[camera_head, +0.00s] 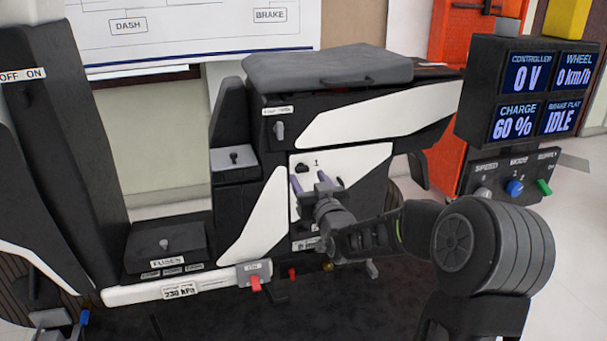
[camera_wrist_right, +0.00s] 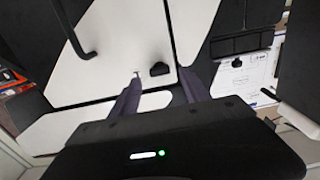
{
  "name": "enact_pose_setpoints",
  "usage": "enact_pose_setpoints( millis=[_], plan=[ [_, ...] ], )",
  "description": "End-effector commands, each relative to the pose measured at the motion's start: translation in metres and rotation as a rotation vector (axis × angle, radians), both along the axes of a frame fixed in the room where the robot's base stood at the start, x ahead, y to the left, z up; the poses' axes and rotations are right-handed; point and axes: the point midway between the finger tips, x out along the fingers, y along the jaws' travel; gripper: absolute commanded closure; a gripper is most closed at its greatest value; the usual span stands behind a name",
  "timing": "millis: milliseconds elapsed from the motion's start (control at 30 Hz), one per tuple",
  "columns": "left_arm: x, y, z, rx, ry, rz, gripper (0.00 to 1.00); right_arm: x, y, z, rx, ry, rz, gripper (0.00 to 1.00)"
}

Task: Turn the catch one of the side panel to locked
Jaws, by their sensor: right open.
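The side panel (camera_head: 352,158) is a white plate on the dark body in the middle of the head view. Catch one (camera_head: 302,167) is a small dark knob near its upper left, beside the printed "1". In the right wrist view the catch (camera_wrist_right: 158,69) shows as a dark knob on the white panel (camera_wrist_right: 95,75). My right gripper (camera_head: 318,183) is open and empty, its fingers just below the catch in the head view. In the right wrist view the catch appears between the fingertips (camera_wrist_right: 160,84); whether they touch it I cannot tell. My left gripper is not in view.
A grey seat (camera_head: 325,68) tops the body. Another knob (camera_head: 279,130) sits left above the panel. A fuse box (camera_head: 165,248) and a red lever (camera_head: 255,283) are lower left. A display block (camera_head: 535,90) with control knobs stands at right. My forearm hides the panel's lower right.

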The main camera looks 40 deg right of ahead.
Motion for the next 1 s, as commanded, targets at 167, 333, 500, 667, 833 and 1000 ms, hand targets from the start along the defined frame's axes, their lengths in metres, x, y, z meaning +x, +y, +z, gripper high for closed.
enact_pose_setpoints(
  millis=[167, 333, 500, 667, 833, 1000],
  plan=[
    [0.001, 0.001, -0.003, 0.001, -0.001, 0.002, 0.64, 0.026, -0.009, -0.002, 0.001, 0.001, 0.000, 0.45],
    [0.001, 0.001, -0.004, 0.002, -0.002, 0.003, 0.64, 0.039, -0.014, -0.001, 0.000, 0.001, 0.000, 0.45],
    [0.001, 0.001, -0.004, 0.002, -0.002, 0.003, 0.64, 0.041, -0.014, -0.001, 0.000, 0.001, 0.000, 0.45],
    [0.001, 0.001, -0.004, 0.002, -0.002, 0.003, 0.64, 0.041, -0.014, -0.001, 0.000, 0.001, 0.000, 0.50],
    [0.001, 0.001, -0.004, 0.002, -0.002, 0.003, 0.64, 0.041, -0.014, 0.000, 0.000, 0.001, 0.000, 0.63],
    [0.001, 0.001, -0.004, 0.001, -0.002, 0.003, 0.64, 0.040, -0.014, -0.001, 0.000, 0.001, 0.000, 0.77]
  ],
)
